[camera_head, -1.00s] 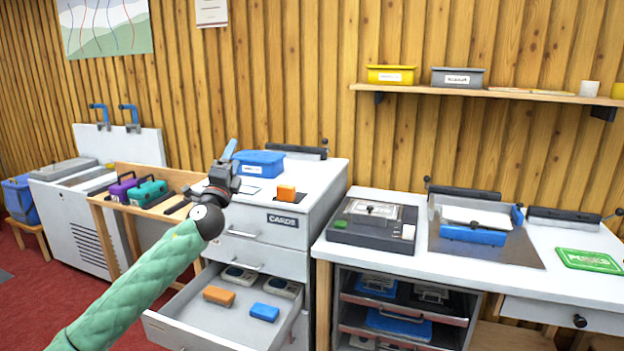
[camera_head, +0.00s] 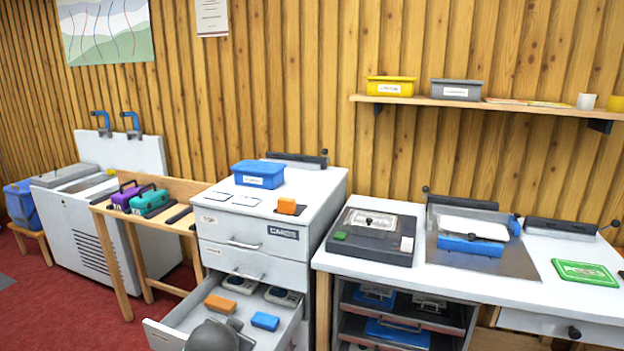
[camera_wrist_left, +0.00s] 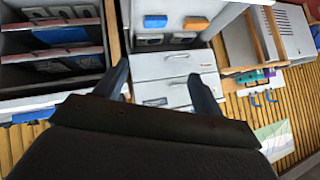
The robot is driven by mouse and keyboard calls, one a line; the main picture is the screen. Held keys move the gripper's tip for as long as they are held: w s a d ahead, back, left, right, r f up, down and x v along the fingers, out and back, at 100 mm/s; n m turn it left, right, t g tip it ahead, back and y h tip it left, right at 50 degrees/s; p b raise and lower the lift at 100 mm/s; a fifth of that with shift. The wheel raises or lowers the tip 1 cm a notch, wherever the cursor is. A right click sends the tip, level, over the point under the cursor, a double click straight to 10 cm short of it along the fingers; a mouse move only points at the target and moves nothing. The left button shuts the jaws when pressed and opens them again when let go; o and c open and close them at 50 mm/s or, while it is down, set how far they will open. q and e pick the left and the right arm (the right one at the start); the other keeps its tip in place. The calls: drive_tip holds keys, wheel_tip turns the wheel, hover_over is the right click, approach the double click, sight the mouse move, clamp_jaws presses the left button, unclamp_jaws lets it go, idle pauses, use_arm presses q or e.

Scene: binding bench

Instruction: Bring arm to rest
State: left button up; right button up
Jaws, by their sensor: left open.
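My left gripper (camera_wrist_left: 158,82) shows in the left wrist view with its two dark fingers apart and nothing between them. Beyond the fingers are the white drawer fronts of the cards cabinet (camera_wrist_left: 176,66). In the head view only a grey rounded part of my left arm shows at the bottom edge, in front of the open drawer (camera_head: 190,312); the fingers are out of that view. My right gripper is in neither view.
The open drawer holds an orange block (camera_head: 220,303), a blue block (camera_head: 265,321) and grey devices. An orange block (camera_head: 287,206) and a blue bin (camera_head: 257,174) sit on the cabinet top (camera_head: 322,186). The workbench (camera_head: 545,255) stands to the right. Red floor (camera_head: 85,300) is free at left.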

use_arm(q)
drive_tip(key=s+d+f+g+p, duration=0.1)
drive_tip(key=s+f+g, duration=0.1)
drive_tip(key=s+f, duration=0.4)
drive_tip(key=s+d+f+n+g+h+p, duration=0.1)
drive_tip(key=s+f, duration=0.4)
drive_tip(key=s, duration=1.1)
drive_tip(key=s+d+f+n+g+h+p, duration=0.1)
drive_tip(key=s+f, duration=0.5)
drive_tip(key=s, duration=0.6)
drive_tip(key=d+g+p, duration=0.1)
drive_tip(key=g+p, duration=0.1)
drive_tip(key=g, duration=0.1)
drive_tip(key=shift+f, duration=0.3)
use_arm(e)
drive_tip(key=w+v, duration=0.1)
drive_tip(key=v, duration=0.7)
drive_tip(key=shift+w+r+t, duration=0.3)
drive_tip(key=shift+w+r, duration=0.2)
use_arm(q)
drive_tip(key=shift+n, duration=0.3)
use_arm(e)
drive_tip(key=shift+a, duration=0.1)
